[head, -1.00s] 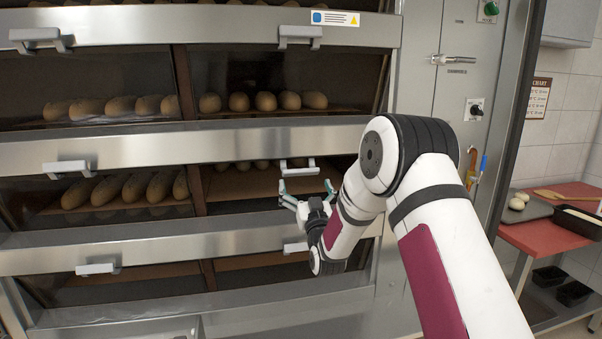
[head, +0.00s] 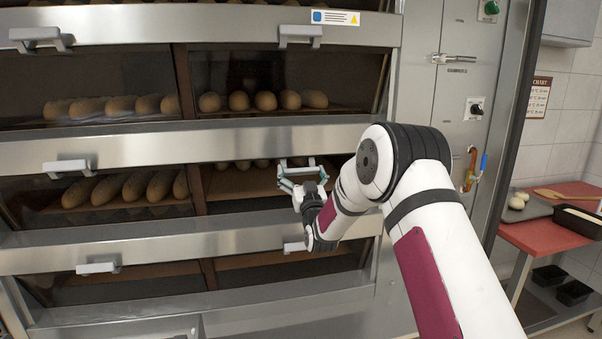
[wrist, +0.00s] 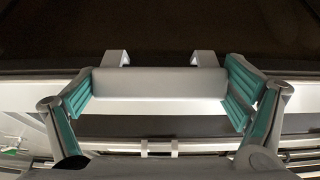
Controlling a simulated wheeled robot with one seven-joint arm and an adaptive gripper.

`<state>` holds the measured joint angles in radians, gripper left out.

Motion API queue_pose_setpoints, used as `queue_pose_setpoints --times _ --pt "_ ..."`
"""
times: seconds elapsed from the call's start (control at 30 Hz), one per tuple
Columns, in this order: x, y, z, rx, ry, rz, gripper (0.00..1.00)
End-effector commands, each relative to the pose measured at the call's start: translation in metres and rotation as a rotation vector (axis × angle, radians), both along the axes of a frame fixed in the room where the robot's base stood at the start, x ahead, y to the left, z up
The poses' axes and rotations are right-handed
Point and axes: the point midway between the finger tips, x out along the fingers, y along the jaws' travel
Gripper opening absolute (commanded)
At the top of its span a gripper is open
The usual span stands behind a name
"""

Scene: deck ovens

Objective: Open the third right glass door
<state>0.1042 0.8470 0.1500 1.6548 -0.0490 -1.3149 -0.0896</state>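The third right glass door (head: 240,203) is in the third row of the oven, right of the divider. Bread loaves show at the top of its opening. I cannot tell whether it is fully closed. Its grey bar handle (wrist: 160,83) spans the middle of the wrist view, with two brackets behind it. My gripper (head: 303,172) is at this handle in the head view and partly hides it. My gripper (wrist: 160,95) is spread wide, with one teal finger pad close to each end of the bar. Whether the pads touch it is unclear.
The third left door handle (head: 66,168) and the fourth right handle (head: 295,247) are nearby. Steel bands (head: 120,150) run between the rows. A control panel (head: 455,100) stands right of the doors. A red table (head: 545,238) with trays is at the far right.

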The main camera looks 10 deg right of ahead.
Motion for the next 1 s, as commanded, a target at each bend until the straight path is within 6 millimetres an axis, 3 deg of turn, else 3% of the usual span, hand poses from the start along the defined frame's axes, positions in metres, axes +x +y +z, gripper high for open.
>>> queue_pose_setpoints --times 0.67,0.7,1.0 --pt "-0.0041 -0.0003 0.0079 -0.001 0.123 -0.001 0.43" --pt "-0.0041 -0.0003 0.0079 -0.001 0.123 -0.001 1.00" --pt "-0.0042 -0.0002 0.0069 0.000 0.124 -0.001 1.00"
